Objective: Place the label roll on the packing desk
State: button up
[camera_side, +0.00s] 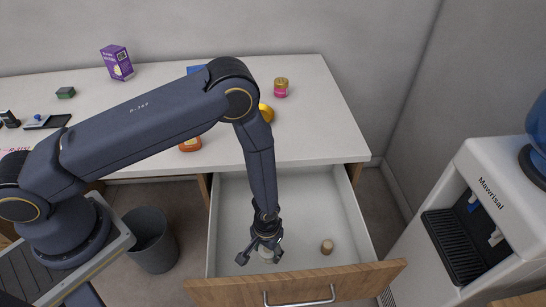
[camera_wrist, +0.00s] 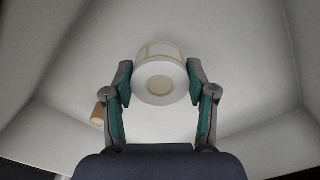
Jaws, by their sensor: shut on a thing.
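The label roll (camera_wrist: 158,84) is a white roll with a pale beige core, seen in the wrist view between my two fingers. My gripper (camera_wrist: 160,84) is shut on it, one finger against each side. In the side view my gripper (camera_side: 262,250) points down inside the open drawer, and the label roll (camera_side: 266,253) shows only partly between the fingers. I cannot tell whether it touches the drawer floor. The packing desk (camera_side: 315,120) is the white-topped counter behind and above the drawer.
The open drawer (camera_side: 300,205) has a wooden front with a metal handle. A small tan cork-like piece (camera_side: 327,247) stands in it. The desk's right front is clear.

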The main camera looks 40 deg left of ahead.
aim_at(268, 258)
jog(key=shift+f, duration=2.35)
jog(key=shift+f, duration=0.15)
jog(key=o, duration=1.2)
